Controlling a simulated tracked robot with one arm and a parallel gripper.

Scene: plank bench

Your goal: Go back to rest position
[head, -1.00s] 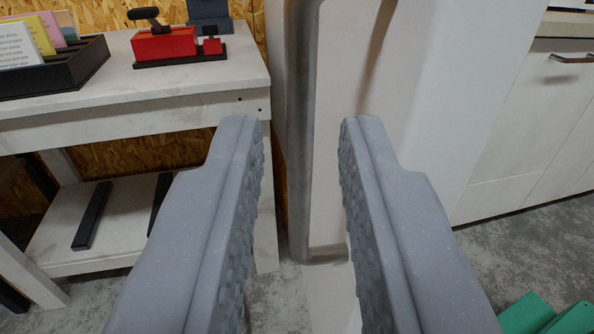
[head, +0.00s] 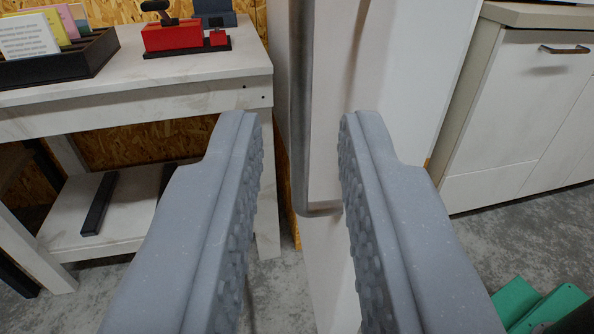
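My gripper (head: 298,118) is open and empty, its two grey fingers with knobbly inner pads reaching up from the bottom of the head view. Between and beyond the fingers stands a tall white cabinet or appliance (head: 402,90) with a long grey metal handle (head: 302,110). The handle's lower bend shows between the fingertips. The fingers do not close on it, and I cannot tell the exact distance to it.
A whitish plank bench (head: 130,92) stands at left, bearing a red device (head: 171,36) on a black base and a dark card holder (head: 65,58). A white low cabinet (head: 520,110) is at right. Green objects (head: 535,305) lie at lower right. Grey floor (head: 490,245) shows between.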

